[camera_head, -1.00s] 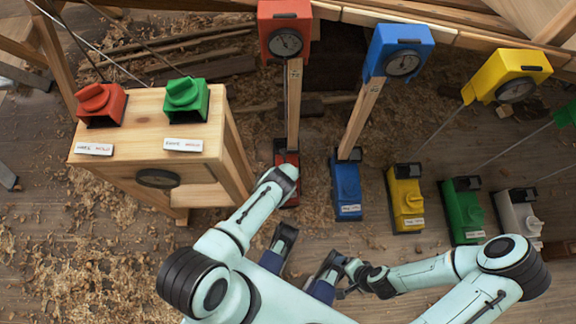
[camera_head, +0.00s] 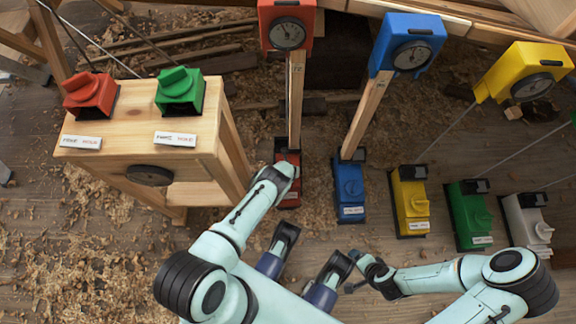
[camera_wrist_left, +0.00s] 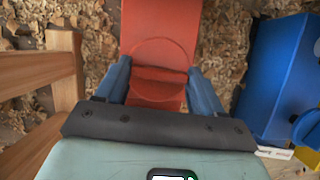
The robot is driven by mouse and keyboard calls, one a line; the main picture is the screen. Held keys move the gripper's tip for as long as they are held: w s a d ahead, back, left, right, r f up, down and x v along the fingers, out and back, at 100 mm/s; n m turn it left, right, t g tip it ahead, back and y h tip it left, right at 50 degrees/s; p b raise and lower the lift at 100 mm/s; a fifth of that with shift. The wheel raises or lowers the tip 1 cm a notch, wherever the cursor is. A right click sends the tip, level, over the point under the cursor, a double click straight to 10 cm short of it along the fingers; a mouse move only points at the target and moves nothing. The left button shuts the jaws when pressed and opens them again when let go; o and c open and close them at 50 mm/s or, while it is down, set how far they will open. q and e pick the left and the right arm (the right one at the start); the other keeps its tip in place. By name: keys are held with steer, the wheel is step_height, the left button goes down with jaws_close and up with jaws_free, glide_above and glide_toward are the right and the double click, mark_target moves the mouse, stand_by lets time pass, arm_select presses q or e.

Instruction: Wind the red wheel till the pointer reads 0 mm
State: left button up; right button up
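The red winch box (camera_head: 288,158) stands on the floor below the red dial box (camera_head: 287,8), at the foot of a wooden post. The dial face (camera_head: 287,34) is too small to read a value in mm. In the left wrist view, the round red wheel (camera_wrist_left: 160,56) has a raised bar across it. My left gripper (camera_wrist_left: 160,76) is spread, with one blue finger at each side of the wheel; whether they touch it I cannot tell. In the head view my wrist hides these fingers. My right gripper (camera_head: 357,272) is low in the middle, away from the winches; its finger opening is unclear.
A blue winch box (camera_head: 348,188) stands close to the right of the red one, with yellow (camera_head: 410,200), green (camera_head: 467,215) and white (camera_head: 526,222) ones farther right. A wooden stand (camera_head: 130,145) with red and green knobs is at the left. Shavings cover the floor.

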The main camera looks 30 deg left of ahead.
arm_select(q)
steer(key=shift+m, duration=0.4)
arm_select(e)
steer(key=shift+s, duration=0.1)
arm_select(q)
steer(key=m+h, duration=0.1)
steer(key=m, duration=0.2)
steer(key=shift+s+a+m+h+p, duration=0.1)
steer(key=shift+s+m+h+p, duration=0.05)
steer(key=shift+m+h+p, duration=0.2)
steer(key=m+h, duration=0.1)
steer(key=m, duration=0.1)
steer(key=shift+a+f+m, duration=0.1)
steer(key=shift+m, duration=0.25)
steer(key=shift+m+h+b, duration=0.55)
steer(key=shift+m, duration=0.65)
steer(key=shift+a+m+h+b, duration=0.1)
steer(key=shift+m+h+b, duration=0.35)
steer(key=shift+m, duration=0.75)
arm_select(e)
steer(key=shift+w+d+f+t, duration=0.15)
steer(key=shift+w+d+f, duration=0.15)
steer(key=shift+w, duration=0.25)
steer(key=shift+w+d+f+t, duration=0.15)
steer(key=shift+w+d+f, duration=0.05)
steer(key=shift+w+f, duration=0.25)
steer(key=shift+w, duration=0.1)
arm_select(q)
steer(key=o, duration=1)
steer(key=shift+o, duration=0.2)
